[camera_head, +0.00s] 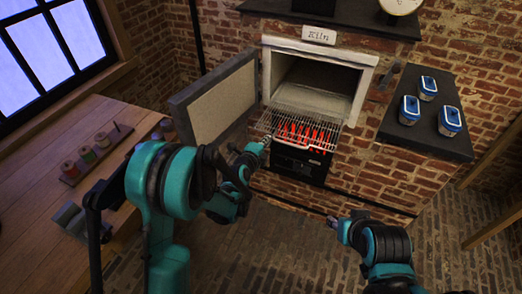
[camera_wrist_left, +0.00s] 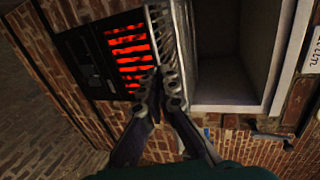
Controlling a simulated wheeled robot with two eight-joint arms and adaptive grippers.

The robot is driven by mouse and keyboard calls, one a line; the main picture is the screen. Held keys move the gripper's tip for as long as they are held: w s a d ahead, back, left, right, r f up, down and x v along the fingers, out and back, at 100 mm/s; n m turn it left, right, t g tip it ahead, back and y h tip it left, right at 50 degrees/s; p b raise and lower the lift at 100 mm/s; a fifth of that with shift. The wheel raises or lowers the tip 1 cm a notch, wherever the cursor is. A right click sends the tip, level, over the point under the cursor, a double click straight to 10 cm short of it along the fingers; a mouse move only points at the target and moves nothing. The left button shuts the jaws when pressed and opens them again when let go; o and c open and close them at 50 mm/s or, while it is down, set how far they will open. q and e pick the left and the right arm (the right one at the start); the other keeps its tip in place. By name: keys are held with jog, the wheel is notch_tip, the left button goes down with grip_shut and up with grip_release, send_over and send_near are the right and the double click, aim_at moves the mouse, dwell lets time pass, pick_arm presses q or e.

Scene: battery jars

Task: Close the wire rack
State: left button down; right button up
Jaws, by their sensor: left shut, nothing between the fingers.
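The wire rack (camera_head: 290,123) sticks out of the open kiln (camera_head: 315,80) at the bottom of its mouth, with a pale handle bar (camera_head: 290,146) along its front. Red glowing bars show through and below it. My left gripper (camera_head: 267,139) is shut and empty at the rack's left front corner. In the left wrist view its closed fingertips (camera_wrist_left: 161,76) lie close to the rack's edge (camera_wrist_left: 154,30); I cannot tell whether they touch. My right gripper (camera_head: 332,221) is low in front of the kiln, apart from the rack, too small to read.
The kiln door (camera_head: 213,103) stands swung open at the left, close to my left arm. A dark shelf (camera_head: 425,135) on the right holds three blue-lidded jars (camera_head: 409,110). A wooden bench (camera_head: 85,195) with spools stands at the left. The brick floor in front is clear.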

pick_arm(q)
jog(key=shift+w+d, duration=0.2)
jog(key=shift+w, duration=0.4)
jog(key=shift+w+d, duration=0.2)
jog(key=shift+w, duration=0.4)
pick_arm(e)
jog(key=shift+f, duration=0.3)
